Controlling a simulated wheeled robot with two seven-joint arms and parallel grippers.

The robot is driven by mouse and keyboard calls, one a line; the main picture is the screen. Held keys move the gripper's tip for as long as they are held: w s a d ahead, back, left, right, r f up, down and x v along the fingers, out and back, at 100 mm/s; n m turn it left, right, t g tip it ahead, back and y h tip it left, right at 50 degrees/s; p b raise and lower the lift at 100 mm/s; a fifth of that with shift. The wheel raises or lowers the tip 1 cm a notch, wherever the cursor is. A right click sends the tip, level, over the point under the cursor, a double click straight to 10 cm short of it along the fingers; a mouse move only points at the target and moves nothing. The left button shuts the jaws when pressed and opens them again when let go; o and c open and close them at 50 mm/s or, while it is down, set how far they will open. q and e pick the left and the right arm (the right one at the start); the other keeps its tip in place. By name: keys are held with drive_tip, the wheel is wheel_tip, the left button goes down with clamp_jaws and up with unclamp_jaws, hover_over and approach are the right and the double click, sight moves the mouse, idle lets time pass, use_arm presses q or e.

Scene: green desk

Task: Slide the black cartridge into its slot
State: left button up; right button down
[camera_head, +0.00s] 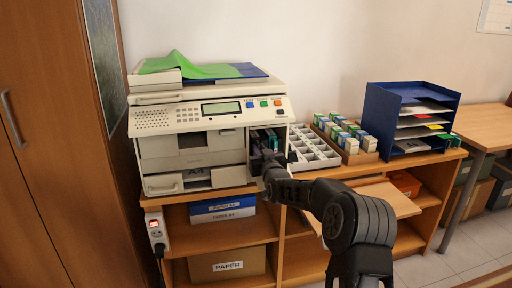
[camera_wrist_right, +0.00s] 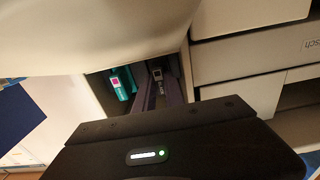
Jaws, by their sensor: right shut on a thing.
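The printer (camera_head: 215,125) stands on the wooden cabinet with its cartridge bay (camera_head: 282,131) open at its right front. My right gripper (camera_head: 270,160) is at the mouth of this bay. In the right wrist view my right gripper (camera_wrist_right: 160,98) is shut on the black cartridge (camera_wrist_right: 157,74), whose small label faces me. The cartridge is at least partly inside the bay; how deep it sits cannot be told. A teal cartridge (camera_wrist_right: 119,84) with a pink mark sits to its left in the bay. My arm and gripper hide much of the bay. My left gripper is not in view.
A white compartment tray (camera_head: 315,152) and a box of small cartons (camera_head: 352,147) stand right of the printer. A blue paper rack (camera_head: 376,117) is farther right. A pull-out board (camera_head: 390,198) lies below, near my forearm.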

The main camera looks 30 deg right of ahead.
drive_tip(key=shift+w, duration=0.15)
drive_tip(key=c, duration=1.3)
unclamp_jaws()
drive_tip(key=shift+c, duration=0.2)
drive_tip(key=shift+b+v, duration=0.85)
drive_tip(key=shift+v, duration=0.35)
drive_tip(key=shift+b+v, duration=1.45)
drive_tip(key=shift+v, duration=1.3)
